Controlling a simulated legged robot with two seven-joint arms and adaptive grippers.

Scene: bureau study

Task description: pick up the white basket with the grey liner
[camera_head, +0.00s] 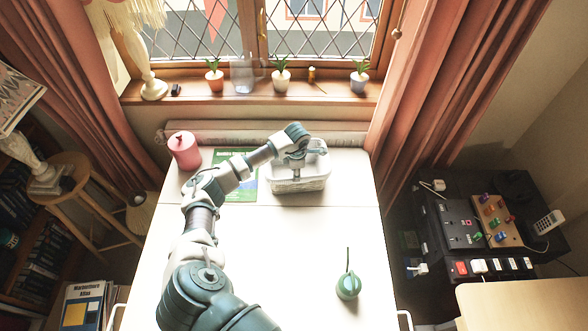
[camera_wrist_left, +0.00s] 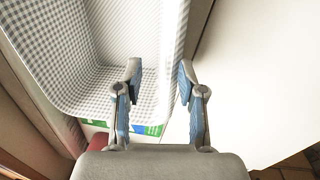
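The white basket (camera_head: 303,185) stands near the back of the white table, and its upper part is partly hidden by my left gripper (camera_head: 297,158). In the left wrist view the basket (camera_wrist_left: 179,40) fills the upper left, with its grey checked liner (camera_wrist_left: 85,100) covering the inside. My left gripper (camera_wrist_left: 158,82) is open there. One finger is over the inside of the basket and the other is outside, with the near rim between them. Neither finger clearly presses on the wall. My right gripper is not in view.
A green watering-can-like object (camera_head: 348,285) stands at the table's front right. The windowsill (camera_head: 330,92) with potted plants is behind. The table's right middle is clear.

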